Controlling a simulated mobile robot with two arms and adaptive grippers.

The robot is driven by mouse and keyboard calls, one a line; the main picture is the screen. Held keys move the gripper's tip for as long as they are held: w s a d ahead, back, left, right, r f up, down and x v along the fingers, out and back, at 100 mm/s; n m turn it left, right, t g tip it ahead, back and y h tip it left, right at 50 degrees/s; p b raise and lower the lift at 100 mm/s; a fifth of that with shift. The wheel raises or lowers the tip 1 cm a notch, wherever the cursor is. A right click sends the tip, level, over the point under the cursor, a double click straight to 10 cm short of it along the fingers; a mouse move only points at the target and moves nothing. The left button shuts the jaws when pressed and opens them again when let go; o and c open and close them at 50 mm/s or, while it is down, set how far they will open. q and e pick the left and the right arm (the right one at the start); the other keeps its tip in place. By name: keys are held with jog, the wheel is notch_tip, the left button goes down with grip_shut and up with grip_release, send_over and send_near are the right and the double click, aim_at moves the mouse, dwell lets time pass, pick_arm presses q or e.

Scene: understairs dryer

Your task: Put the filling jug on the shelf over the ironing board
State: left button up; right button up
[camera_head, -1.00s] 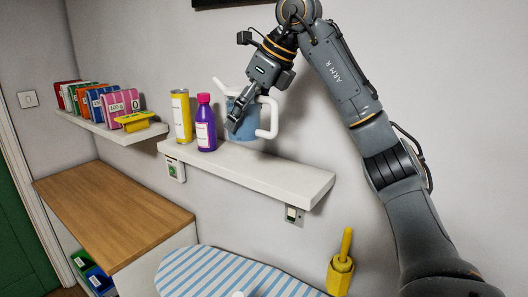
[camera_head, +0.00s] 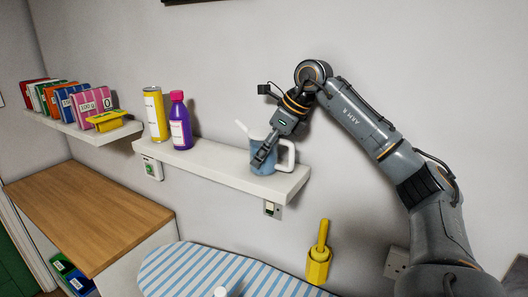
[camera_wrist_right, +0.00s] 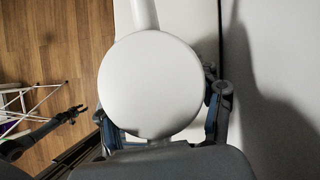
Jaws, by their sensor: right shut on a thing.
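The filling jug (camera_head: 263,160) is blue with a white handle and a white spout. It is upright at the right part of the white shelf (camera_head: 222,168) over the striped ironing board (camera_head: 205,268). Its base appears at the shelf top; I cannot tell whether it touches. My right gripper (camera_head: 262,158) is shut on the jug from above. In the right wrist view the jug's round white top (camera_wrist_right: 150,85) fills the middle, between the fingers. My left gripper is not in the head view; a dark gripper (camera_wrist_right: 78,110) shows small at the left of the right wrist view, its jaws unclear.
A yellow can (camera_head: 155,115) and a purple bottle (camera_head: 180,122) stand on the shelf's left part, with free room between them and the jug. A second shelf (camera_head: 85,132) holds coloured boxes. A yellow holder (camera_head: 319,262) hangs on the wall below right.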

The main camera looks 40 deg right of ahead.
jog(key=shift+a, duration=0.1)
jog(key=o, duration=1.4)
jog(key=v, duration=0.7)
jog(key=shift+s+r+b, duration=0.15)
jog(key=shift+r+b, duration=0.1)
jog(key=shift+b, duration=0.1)
jog(key=shift+f, duration=0.1)
